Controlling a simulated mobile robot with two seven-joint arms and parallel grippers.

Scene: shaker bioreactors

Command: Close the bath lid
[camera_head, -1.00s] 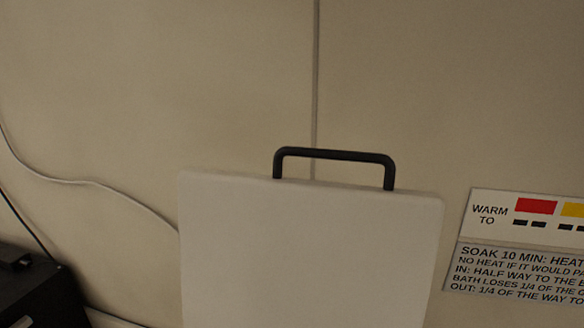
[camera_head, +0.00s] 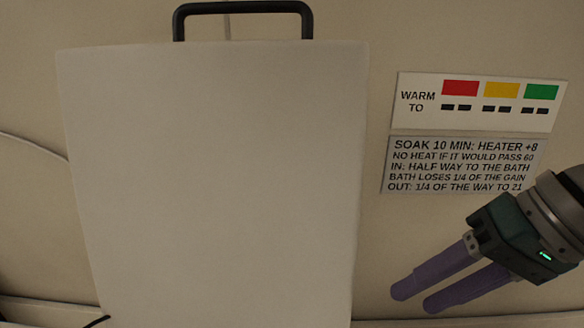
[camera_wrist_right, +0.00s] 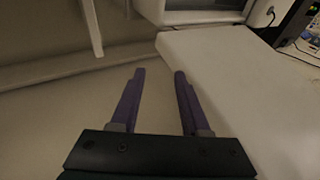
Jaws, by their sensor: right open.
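The bath lid (camera_head: 215,180) is a large pale panel that stands upright, open, in the head view. The bath itself is hidden or out of the head view. My left gripper does not show.
A sign with red, yellow and green patches (camera_head: 478,102) and a grey text plate (camera_head: 460,165) are on the wall right of the lid. A pale cable (camera_head: 35,143) runs along the wall at left. Dark equipment (camera_wrist_right: 300,20) shows at the wrist view's upper right.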

